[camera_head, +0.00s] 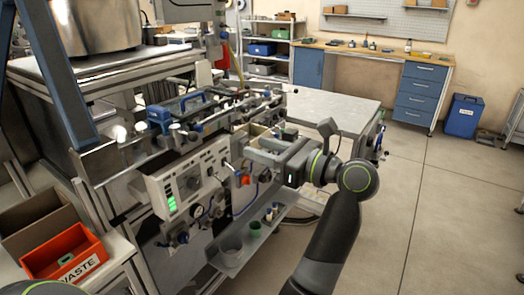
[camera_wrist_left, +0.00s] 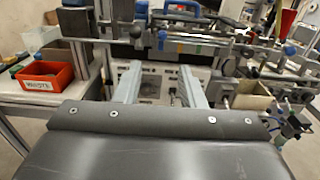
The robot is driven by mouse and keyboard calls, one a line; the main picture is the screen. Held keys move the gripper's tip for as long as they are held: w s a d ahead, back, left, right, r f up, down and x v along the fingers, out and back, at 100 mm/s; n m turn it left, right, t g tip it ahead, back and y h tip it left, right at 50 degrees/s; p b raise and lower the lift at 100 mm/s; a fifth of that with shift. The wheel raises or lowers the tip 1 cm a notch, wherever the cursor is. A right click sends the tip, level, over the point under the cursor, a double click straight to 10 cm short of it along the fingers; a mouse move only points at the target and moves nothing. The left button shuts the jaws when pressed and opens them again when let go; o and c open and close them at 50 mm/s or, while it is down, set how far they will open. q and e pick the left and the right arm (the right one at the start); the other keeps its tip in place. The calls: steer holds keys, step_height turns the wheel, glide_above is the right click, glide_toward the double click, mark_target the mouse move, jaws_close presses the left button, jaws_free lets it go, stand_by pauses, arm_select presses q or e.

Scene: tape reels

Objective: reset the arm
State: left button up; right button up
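The machine's control panel (camera_wrist_left: 152,86) shows behind the gap; I cannot tell how far off. The control panel (camera_head: 185,180) also shows in the head view, with a green light and dials.
An orange waste bin (camera_head: 65,255) stands at the lower left. Small cups stand on a metal shelf (camera_head: 230,258) below the machine. A grey table (camera_head: 325,108) is behind my gripper. A workbench (camera_head: 370,52) and a blue bin (camera_head: 463,116) stand at the back. The floor at right is clear.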

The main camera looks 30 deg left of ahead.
steer(key=shift+w+a, duration=0.1)
steer(key=shift+a, duration=0.65)
